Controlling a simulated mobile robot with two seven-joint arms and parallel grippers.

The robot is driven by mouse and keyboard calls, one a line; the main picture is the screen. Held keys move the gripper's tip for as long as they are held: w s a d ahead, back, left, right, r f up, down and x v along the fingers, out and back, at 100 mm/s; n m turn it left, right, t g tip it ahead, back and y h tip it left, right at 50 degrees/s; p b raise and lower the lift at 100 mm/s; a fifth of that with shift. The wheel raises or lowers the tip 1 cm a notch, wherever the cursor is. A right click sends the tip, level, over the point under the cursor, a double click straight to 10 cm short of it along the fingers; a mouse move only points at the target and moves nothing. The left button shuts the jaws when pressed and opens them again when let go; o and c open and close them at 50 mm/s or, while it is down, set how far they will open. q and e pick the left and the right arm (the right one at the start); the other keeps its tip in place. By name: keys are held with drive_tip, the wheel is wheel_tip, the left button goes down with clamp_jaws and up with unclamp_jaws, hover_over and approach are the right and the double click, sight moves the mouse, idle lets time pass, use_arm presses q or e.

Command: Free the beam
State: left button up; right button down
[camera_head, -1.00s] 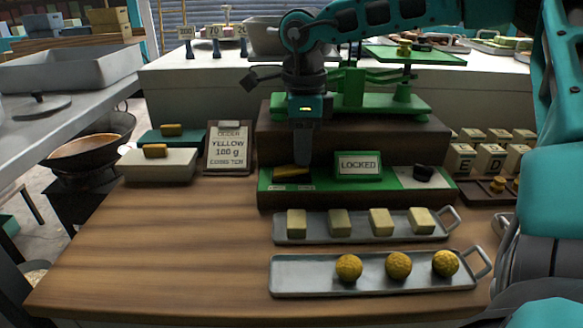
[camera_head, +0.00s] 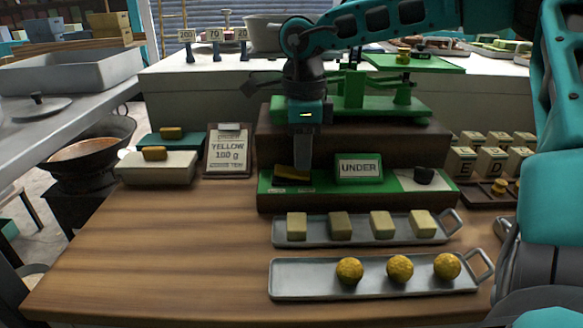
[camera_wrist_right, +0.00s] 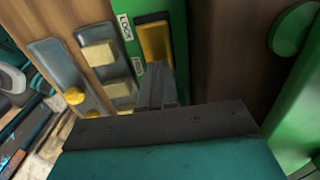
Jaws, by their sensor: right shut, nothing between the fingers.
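The green balance scale (camera_head: 352,92) stands on a dark wooden step, with a flat green pan (camera_head: 418,64) at its upper right. On the green panel (camera_head: 325,185) below, a small display (camera_head: 358,168) reads "UNDER". To its left is a yellow-and-black lever (camera_head: 292,173). My right gripper (camera_head: 302,170) points down with closed fingers at the lever. In the right wrist view the fingertips (camera_wrist_right: 162,68) are close to the lever's yellow face (camera_wrist_right: 156,42), beside a "LOCK" label (camera_wrist_right: 125,27). Contact is unclear. My left gripper is out of view.
An order card (camera_head: 228,151) reads "YELLOW 100 g". Lidded boxes (camera_head: 157,168) stand left, lettered blocks (camera_head: 490,160) right. The left front tabletop is clear.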

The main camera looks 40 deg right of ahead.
wheel_tip(320, 180, up, 6)
drive_tip(key=p, duration=0.4)
drive_tip(key=shift+r, duration=0.25)
idle(0.5)
